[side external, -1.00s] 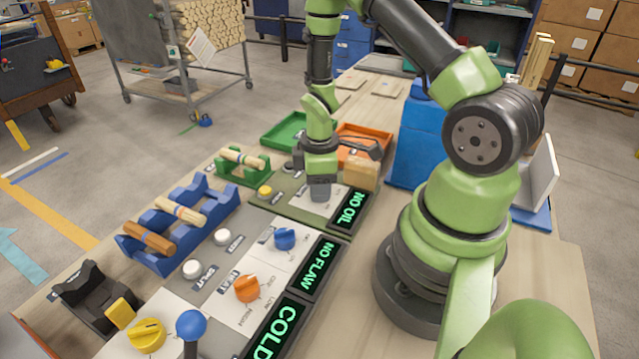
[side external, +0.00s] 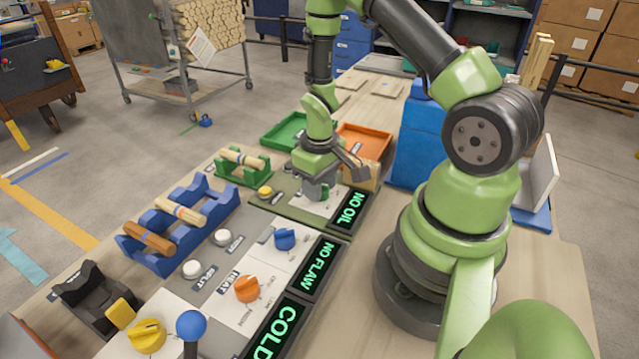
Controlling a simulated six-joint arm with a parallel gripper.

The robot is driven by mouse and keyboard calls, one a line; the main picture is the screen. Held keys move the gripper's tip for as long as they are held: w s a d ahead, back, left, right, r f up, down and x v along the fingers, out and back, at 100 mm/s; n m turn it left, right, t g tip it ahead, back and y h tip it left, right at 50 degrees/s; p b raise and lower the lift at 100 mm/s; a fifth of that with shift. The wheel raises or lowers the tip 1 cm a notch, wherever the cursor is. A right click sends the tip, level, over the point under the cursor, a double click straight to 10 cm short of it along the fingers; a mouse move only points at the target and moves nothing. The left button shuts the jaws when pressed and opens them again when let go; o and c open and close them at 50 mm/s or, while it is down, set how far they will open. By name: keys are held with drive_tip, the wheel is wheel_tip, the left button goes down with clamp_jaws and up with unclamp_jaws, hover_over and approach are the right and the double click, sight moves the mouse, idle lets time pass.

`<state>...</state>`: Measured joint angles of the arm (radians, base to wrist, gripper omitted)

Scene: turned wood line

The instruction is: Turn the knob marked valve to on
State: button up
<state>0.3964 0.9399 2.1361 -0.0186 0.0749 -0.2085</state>
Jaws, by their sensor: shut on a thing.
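My gripper (side external: 316,190) points down onto the white plate of the far panel, beside the display reading NO OIL (side external: 350,210). Its jaws are shut on a knob (side external: 326,193), of which only a small green part shows between and beside the fingers. The fingers hide most of the knob, and I cannot read its marking or see which position it points to.
Nearer panels carry a blue knob (side external: 285,238), an orange knob (side external: 247,289) and a yellow knob (side external: 147,336). A blue-balled lever (side external: 190,324) stands at the front. A green tray (side external: 285,133) and an orange tray (side external: 366,139) lie behind my gripper.

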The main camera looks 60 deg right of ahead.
drive_tip(key=m, duration=0.4)
drive_tip(key=shift+s+m, duration=0.1)
drive_tip(key=shift+m, duration=2.4)
drive_tip(key=o, duration=0.9)
drive_tip(key=shift+d+r, duration=0.1)
drive_tip(key=shift+r, duration=0.05)
wheel_tip(320, 180, up, 10)
drive_tip(key=shift+f, duration=0.15)
